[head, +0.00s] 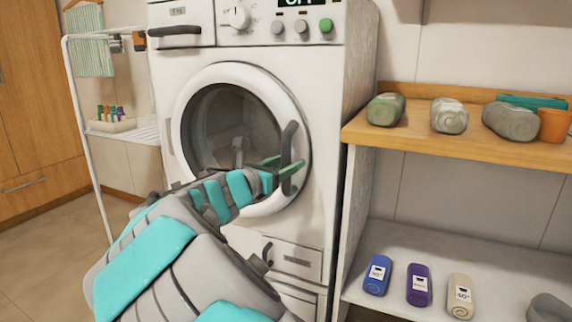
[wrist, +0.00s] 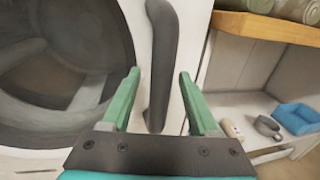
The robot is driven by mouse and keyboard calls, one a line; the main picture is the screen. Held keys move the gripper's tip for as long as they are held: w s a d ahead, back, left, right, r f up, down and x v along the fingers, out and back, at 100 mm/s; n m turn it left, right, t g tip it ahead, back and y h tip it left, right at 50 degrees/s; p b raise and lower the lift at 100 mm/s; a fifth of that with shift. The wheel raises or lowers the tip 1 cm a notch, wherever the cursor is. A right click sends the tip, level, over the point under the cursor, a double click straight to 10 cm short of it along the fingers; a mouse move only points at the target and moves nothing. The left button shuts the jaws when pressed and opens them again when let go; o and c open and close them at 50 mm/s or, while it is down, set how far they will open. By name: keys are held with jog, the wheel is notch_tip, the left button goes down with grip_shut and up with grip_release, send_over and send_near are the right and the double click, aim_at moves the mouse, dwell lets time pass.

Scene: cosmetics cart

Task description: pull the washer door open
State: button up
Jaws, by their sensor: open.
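The white washer (head: 325,75) stands in the middle of the head view. Its round door (head: 288,95) has a white ring and dark glass, and it looks shut. A dark grey upright handle (head: 289,150) sits on the door's right side, and it also shows in the wrist view (wrist: 160,60). My gripper (head: 285,163) is open at the handle's lower part. In the wrist view the green fingers (wrist: 158,85) stand one on each side of the handle, with gaps showing. I cannot tell how deep the handle lies between them.
At right, a wooden shelf (head: 430,140) holds rolled towels (head: 386,109) and an orange pot (head: 553,125). A white rack (head: 85,140) stands at left. The floor (head: 60,250) at left is clear.

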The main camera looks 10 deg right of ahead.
jog(key=shift+c, duration=0.4)
grip_shut()
dwell(1.0)
